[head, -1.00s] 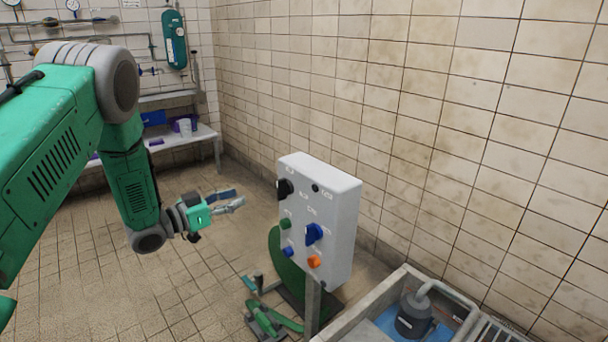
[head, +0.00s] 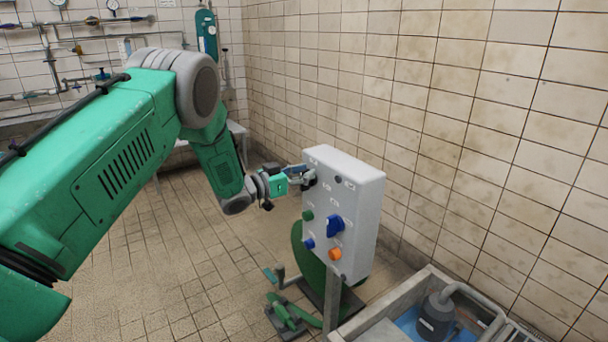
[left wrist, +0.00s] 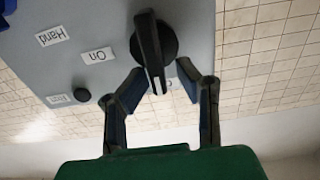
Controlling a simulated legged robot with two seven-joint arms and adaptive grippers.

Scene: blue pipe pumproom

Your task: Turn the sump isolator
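The grey control panel (head: 352,205) stands on a post right of centre in the head view. A black rotary handle (left wrist: 149,40) sits near its top; in the head view my gripper hides most of it. My left gripper (head: 305,178) is at the panel's upper left. In the left wrist view its two fingers (left wrist: 160,68) are open, one on each side of the handle's free end. Small gaps seem to show, and contact is not clear. A label reading "On" (left wrist: 97,55) is beside the handle. My right gripper is out of view.
A concrete sump with a dark pump (head: 437,315) is at lower right. Green equipment (head: 285,315) stands on the floor. A tiled wall is behind.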

